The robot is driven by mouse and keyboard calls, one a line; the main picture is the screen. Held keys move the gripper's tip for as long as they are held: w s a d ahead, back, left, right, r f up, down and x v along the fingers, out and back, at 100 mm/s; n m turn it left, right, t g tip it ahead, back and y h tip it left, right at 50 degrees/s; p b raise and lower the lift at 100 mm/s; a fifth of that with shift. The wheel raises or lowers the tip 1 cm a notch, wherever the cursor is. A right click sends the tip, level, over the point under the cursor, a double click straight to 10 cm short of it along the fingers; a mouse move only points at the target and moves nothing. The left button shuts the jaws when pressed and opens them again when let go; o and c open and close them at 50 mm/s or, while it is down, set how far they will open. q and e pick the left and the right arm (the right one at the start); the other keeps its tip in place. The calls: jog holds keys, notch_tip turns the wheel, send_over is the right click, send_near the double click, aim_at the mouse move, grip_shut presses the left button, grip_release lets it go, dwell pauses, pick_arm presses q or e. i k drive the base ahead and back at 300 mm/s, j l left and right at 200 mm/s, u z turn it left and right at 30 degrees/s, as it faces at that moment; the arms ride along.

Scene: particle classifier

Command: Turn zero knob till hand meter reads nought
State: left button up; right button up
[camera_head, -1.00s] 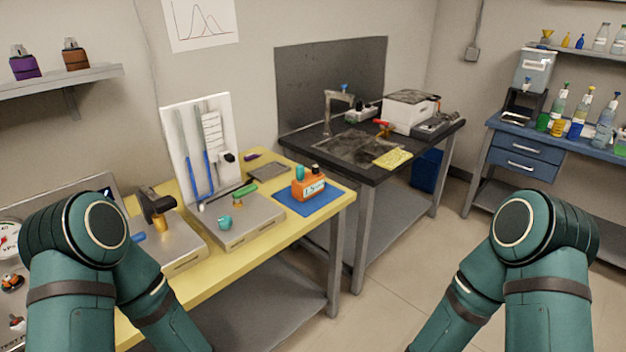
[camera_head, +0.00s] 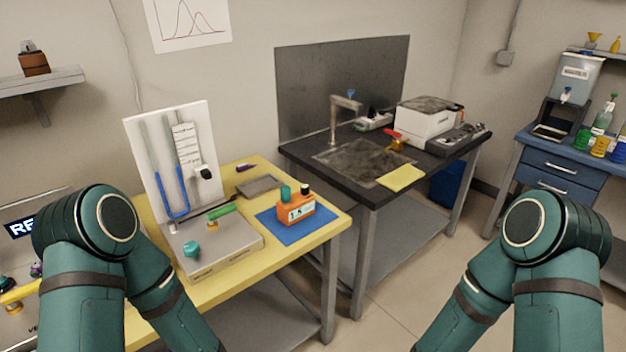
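The orange hand meter (camera_head: 296,211) stands upright on a blue mat (camera_head: 273,229) at the right end of the yellow table (camera_head: 325,226). Its pale display faces me; the digits are small and look like 1.5, but I cannot read them surely. A teal knob (camera_head: 285,193) and a black knob (camera_head: 306,190) sit on top of the meter. I cannot tell which is the zero knob. My arms show only in part, at the lower left and lower right. Both grippers are out of the frame.
A grey base (camera_head: 228,255) with a U-tube board (camera_head: 212,128) stands left of the meter. A dark sink bench (camera_head: 365,185) adjoins the table at the back right. A blue bench (camera_head: 565,157) stands at the far right. Floor (camera_head: 385,305) between my arms is open.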

aim_at(304, 189)
jog(key=i+l+u, duration=0.1)
jog(key=i+l, duration=0.2)
jog(key=l, duration=0.15)
jog(key=i+l, duration=0.3)
jog(key=l, duration=0.15)
jog(key=u, duration=0.05)
